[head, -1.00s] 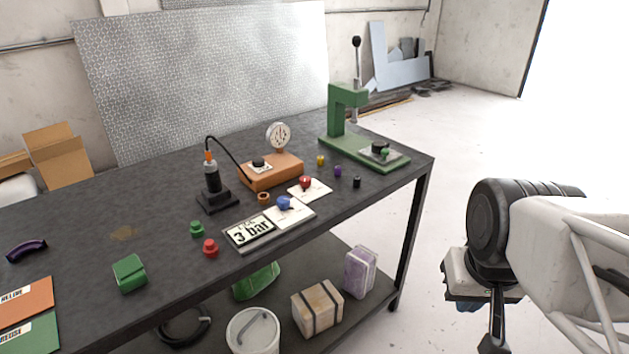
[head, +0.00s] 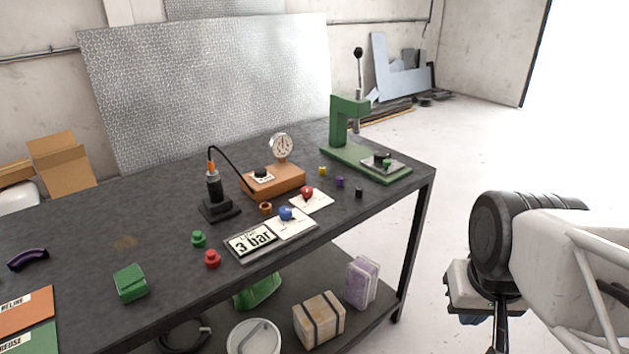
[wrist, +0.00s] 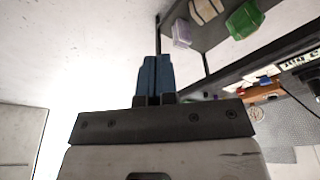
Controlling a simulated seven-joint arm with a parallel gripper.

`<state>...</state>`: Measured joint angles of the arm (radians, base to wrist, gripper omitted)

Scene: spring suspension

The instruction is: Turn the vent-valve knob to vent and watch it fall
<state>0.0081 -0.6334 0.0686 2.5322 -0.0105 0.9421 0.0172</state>
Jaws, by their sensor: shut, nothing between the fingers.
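A round dial gauge (head: 281,147) stands on that box. A black cable runs from the box to a dark upright cylinder with an orange top (head: 213,188) on a black base. My gripper is at the lower right in the head view, off the bench's right end and far from the knob. The wrist view shows its blue fingers (wrist: 155,75) closed together and empty.
A green press (head: 350,135) stands at the back right. Small coloured pieces are scattered about. The bench's left middle is mostly clear.

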